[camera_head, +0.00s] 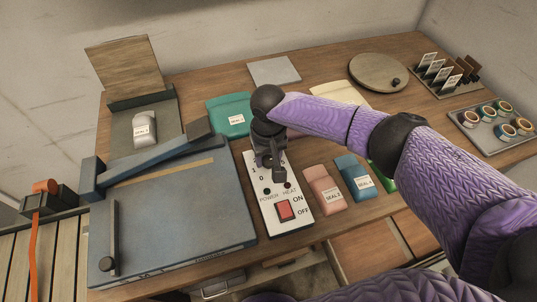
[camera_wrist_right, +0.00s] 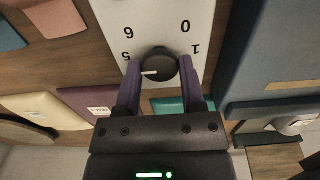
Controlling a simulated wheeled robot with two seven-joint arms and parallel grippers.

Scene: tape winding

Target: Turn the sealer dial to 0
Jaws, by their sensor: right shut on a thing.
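The white control panel (camera_head: 272,214) stands beside the blue-grey sealer bed (camera_head: 180,215). My right gripper (camera_head: 272,165) points down over the panel's upper part and hides the dial in the head view. In the right wrist view, the round black dial (camera_wrist_right: 158,66) sits between the two fingers of my right gripper (camera_wrist_right: 160,75), which are shut on it. The dial's white mark points left in that view, just below the 5. The 0 (camera_wrist_right: 185,26) is at the upper right of the dial, above the 1. My left gripper is not in view.
A red switch (camera_head: 285,210) marked ON and OFF is at the panel's near end. Pink (camera_head: 322,190) and blue (camera_head: 354,178) packets lie right of the panel, a teal packet (camera_head: 229,115) behind. A round board (camera_head: 378,74) and a tape tray (camera_head: 493,125) are farther right.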

